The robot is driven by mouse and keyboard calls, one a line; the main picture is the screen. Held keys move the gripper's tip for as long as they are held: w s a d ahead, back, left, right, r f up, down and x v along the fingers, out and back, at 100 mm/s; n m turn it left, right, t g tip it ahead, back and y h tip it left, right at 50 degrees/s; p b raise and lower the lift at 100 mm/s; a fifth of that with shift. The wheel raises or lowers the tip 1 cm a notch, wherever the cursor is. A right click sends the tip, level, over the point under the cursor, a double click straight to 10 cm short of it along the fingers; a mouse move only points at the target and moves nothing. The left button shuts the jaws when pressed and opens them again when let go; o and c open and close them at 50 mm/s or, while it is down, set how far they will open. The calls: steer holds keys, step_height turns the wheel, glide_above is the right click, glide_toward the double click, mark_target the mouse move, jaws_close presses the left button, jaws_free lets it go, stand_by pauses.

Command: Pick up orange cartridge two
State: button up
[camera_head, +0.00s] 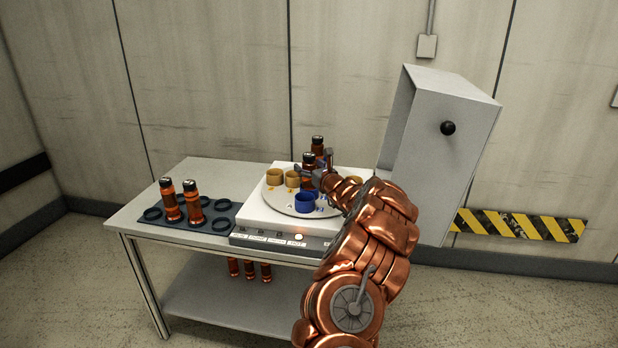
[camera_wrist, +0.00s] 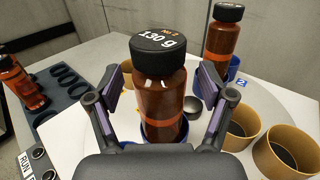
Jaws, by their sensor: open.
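An orange-brown cartridge with a black cap reading "No 2" and "130 g" (camera_wrist: 165,98) stands upright in a blue cup (camera_wrist: 184,134) on the round turntable (camera_head: 284,207). My gripper (camera_wrist: 161,85) is open, with one finger on each side of this cartridge. Small gaps seem to show between the pads and its body. In the head view, my gripper (camera_head: 322,172) is at the turntable and partly hides the cartridges there. A second similar cartridge (camera_wrist: 221,45) stands behind, upright, in another blue cup.
Ochre cups (camera_head: 275,175) and an empty-looking blue cup (camera_head: 304,203) stand on the turntable. Two more cartridges (camera_head: 191,202) stand in a dark rack (camera_head: 221,225) at the table's left. A grey raised cover (camera_head: 440,140) stands at the right. Buttons line the machine's front (camera_head: 270,240).

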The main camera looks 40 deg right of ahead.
steer(key=shift+w, duration=0.1)
steer(key=shift+c, duration=0.5)
steer(key=c, duration=1.4)
